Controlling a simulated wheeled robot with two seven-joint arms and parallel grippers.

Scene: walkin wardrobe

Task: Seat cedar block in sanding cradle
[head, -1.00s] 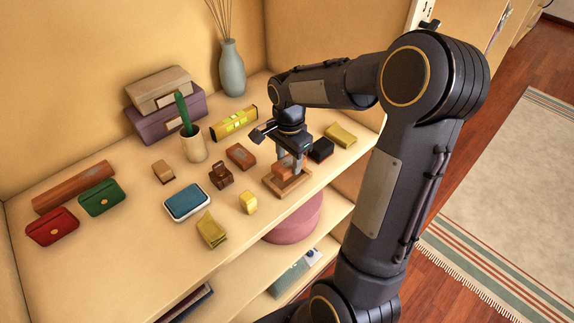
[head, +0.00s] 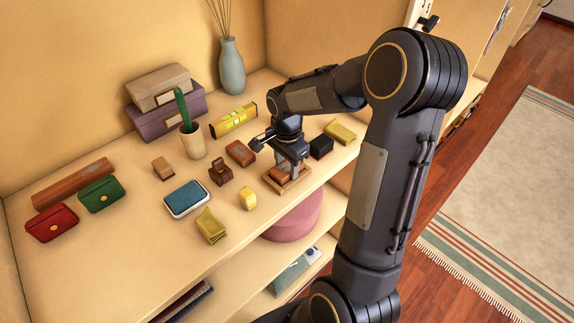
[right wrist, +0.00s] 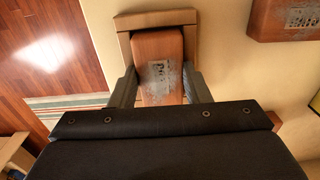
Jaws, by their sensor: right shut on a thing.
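My right gripper (head: 288,172) is at the sanding cradle, a light wooden frame (head: 291,189) near the shelf's front edge. In the right wrist view my right gripper (right wrist: 160,86) is shut on the reddish-brown cedar block (right wrist: 158,48), with a finger on each side. The block has a grey, worn patch with dark marks on top. Its far end lies inside the cradle's rim (right wrist: 155,19). Whether the block rests on the cradle's floor is hidden. My left gripper is not in view.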

